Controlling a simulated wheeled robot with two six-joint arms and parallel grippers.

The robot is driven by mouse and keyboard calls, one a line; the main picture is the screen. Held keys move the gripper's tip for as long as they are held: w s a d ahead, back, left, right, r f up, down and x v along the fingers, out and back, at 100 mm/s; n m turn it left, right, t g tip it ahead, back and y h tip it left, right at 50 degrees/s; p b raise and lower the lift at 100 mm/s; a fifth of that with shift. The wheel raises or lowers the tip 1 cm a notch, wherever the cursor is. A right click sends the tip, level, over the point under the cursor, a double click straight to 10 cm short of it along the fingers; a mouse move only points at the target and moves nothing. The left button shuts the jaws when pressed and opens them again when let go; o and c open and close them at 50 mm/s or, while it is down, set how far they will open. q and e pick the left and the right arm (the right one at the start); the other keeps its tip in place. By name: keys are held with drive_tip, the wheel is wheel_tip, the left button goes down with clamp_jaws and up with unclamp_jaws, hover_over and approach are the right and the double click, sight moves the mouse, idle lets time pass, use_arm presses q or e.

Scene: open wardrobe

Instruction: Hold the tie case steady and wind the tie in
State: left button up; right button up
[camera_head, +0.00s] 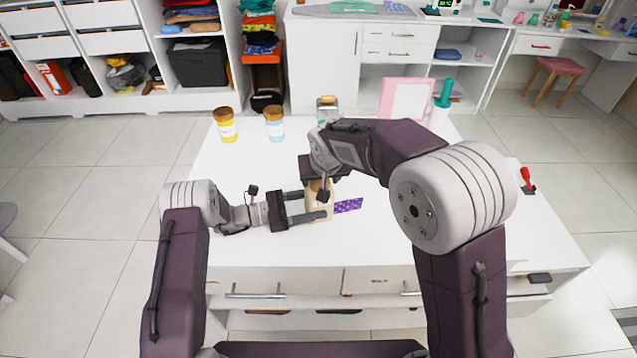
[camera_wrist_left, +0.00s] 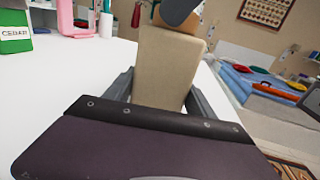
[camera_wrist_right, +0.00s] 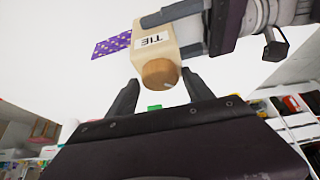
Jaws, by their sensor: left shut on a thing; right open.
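The tie case (camera_head: 316,207) is a beige box on the white table, with a "TIE" label showing in the right wrist view (camera_wrist_right: 140,50). A purple dotted tie (camera_head: 349,206) sticks out of its right side and lies flat. My left gripper (camera_head: 324,203) is shut on the case from the left; the case also fills its jaws in the left wrist view (camera_wrist_left: 165,70). A round wooden knob (camera_wrist_right: 160,72) is on the case. My right gripper (camera_wrist_right: 160,88) is open, its fingertips on either side of the knob; contact cannot be told. My right arm partly hides the case in the head view.
A green cedar box (camera_wrist_left: 15,32) shows in the left wrist view. The table's front left is clear.

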drive_tip(key=n+y, duration=0.1)
drive_tip(key=n, duration=0.1)
drive_tip(key=n+g+y, duration=0.1)
drive_tip(key=n, duration=0.2)
drive_tip(key=shift+w+y, duration=0.1)
drive_tip(key=shift+y, duration=0.2)
drive_tip(key=n+g, duration=0.1)
drive_tip(key=n, duration=0.1)
drive_tip(key=n+y, duration=0.1)
drive_tip(key=n, duration=0.2)
drive_tip(key=shift+g+y, duration=0.3)
drive_tip(key=shift+g, duration=0.1)
drive_tip(key=c, duration=1)
drive_tip(key=shift+o, duration=0.2)
